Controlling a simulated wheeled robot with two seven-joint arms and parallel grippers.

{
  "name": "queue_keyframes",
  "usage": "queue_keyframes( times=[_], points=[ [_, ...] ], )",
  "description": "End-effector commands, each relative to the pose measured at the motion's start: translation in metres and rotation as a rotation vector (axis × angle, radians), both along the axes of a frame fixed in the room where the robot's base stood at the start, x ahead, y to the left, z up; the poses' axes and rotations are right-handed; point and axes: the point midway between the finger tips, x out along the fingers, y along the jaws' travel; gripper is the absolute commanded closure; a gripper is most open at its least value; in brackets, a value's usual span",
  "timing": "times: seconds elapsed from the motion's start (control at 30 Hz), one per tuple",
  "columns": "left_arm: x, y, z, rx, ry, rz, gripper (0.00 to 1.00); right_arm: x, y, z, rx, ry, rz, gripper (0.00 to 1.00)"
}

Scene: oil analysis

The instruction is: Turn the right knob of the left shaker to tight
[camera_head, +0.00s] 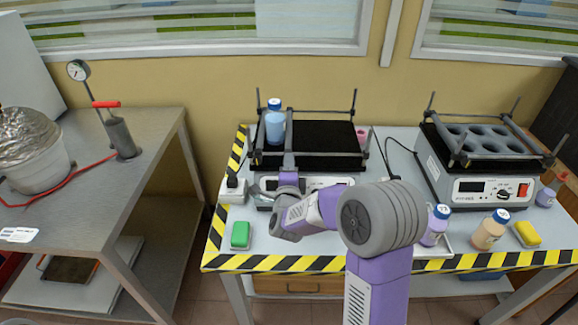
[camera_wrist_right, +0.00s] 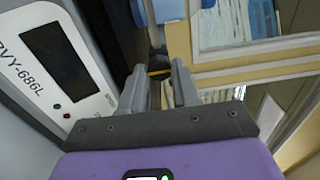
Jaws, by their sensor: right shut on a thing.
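The left shaker (camera_head: 325,133) stands on the striped table, with a black platform and grey clamp bars. A bottle with a blue cap (camera_head: 275,124) stands upright on it, beside a front-to-back bar. My right gripper (camera_head: 288,166) is at the front end of that bar, above the front panel. In the right wrist view its two fingers (camera_wrist_right: 161,84) are close together around a small dark part, which seems to be the right knob. The knob is mostly hidden, so its turn cannot be told. The shaker's panel (camera_wrist_right: 62,65) shows at the left there. My left gripper is out of view.
A second shaker (camera_head: 480,165) stands to the right. A green block (camera_head: 240,235), a purple-labelled bottle (camera_head: 436,225), a tan bottle (camera_head: 489,230) and a yellow block (camera_head: 527,234) are along the front edge. A steel table (camera_head: 110,180) stands at the left, across a gap.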

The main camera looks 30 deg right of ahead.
Motion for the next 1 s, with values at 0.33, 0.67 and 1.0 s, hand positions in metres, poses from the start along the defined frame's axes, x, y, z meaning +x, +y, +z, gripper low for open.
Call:
queue_keyframes(
  times=[0.33,0.67,1.0],
  points=[
    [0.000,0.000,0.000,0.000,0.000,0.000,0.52,0.000,0.001,0.000,0.001,-0.001,0.002,0.47],
    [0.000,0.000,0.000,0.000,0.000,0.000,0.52,-0.002,0.001,0.000,0.000,0.000,0.001,0.45],
    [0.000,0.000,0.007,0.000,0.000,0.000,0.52,-0.041,0.026,0.001,0.001,0.002,0.003,0.45]
  ],
)
